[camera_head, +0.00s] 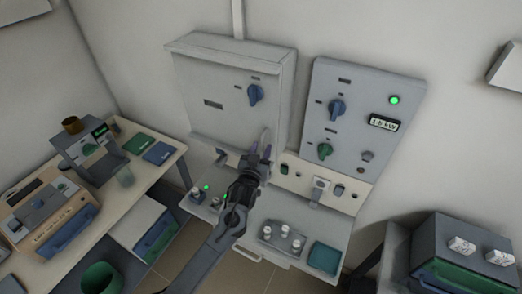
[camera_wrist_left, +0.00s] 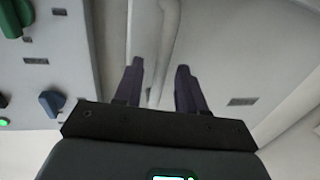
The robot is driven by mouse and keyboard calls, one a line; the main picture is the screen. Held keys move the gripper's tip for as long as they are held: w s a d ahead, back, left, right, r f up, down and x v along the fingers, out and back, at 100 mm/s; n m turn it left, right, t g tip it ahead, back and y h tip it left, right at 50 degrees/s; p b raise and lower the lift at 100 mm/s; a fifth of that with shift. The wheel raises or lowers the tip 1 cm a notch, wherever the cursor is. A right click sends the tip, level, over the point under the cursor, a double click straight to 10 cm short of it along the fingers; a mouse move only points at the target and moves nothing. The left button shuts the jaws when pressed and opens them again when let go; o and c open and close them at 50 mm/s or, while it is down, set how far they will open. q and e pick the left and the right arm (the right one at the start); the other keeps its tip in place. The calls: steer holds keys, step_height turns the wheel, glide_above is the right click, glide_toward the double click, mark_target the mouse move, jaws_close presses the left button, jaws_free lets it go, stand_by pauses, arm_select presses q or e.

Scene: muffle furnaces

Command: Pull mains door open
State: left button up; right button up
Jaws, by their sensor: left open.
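The mains door (camera_head: 212,84) is the pale grey front of the wall box at the upper left of the panels, with a blue knob (camera_head: 255,94) on it. It looks shut. A pale vertical handle bar (camera_head: 265,139) is near its lower right edge. My left gripper (camera_head: 258,156) is at the handle. In the left wrist view, my left gripper (camera_wrist_left: 160,82) is open, with one dark finger on each side of the handle bar (camera_wrist_left: 166,40). I cannot tell whether either finger touches it. My right gripper is not in view.
A second grey panel (camera_head: 365,82) with blue and green knobs and a lit green lamp stands right of the mains box. Below are a shelf with a small tray (camera_head: 282,240) and a teal dish (camera_head: 324,257). A crowded bench (camera_head: 168,164) is at left.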

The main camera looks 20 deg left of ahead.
arm_select(q)
jaws_close()
stand_by(0.3)
